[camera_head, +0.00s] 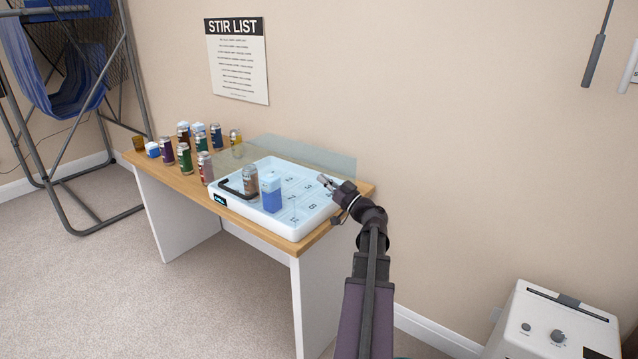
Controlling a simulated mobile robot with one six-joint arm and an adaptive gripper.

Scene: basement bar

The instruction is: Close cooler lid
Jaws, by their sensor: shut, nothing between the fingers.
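The cooler (303,232) is a shallow white tray with numbered places and a small dark display on its front left corner. It sits on the right part of the table. A clear pane, apparently its lid (325,156), shows raised along the back; its exact angle is hard to tell. A black handle (236,190) shows at the cooler's left end. A can (251,182) and a blue and white carton (271,193) stand in the cooler. My gripper (325,181) is shut and empty at the cooler's right back side, near the pane. I cannot tell whether it touches anything.
Several cans (185,158) and small cups stand on the left of the wooden table (152,171). A wall is close behind it. A metal frame with blue fabric (72,90) stands at the left. A white appliance (550,325) is at lower right. Carpet in front is clear.

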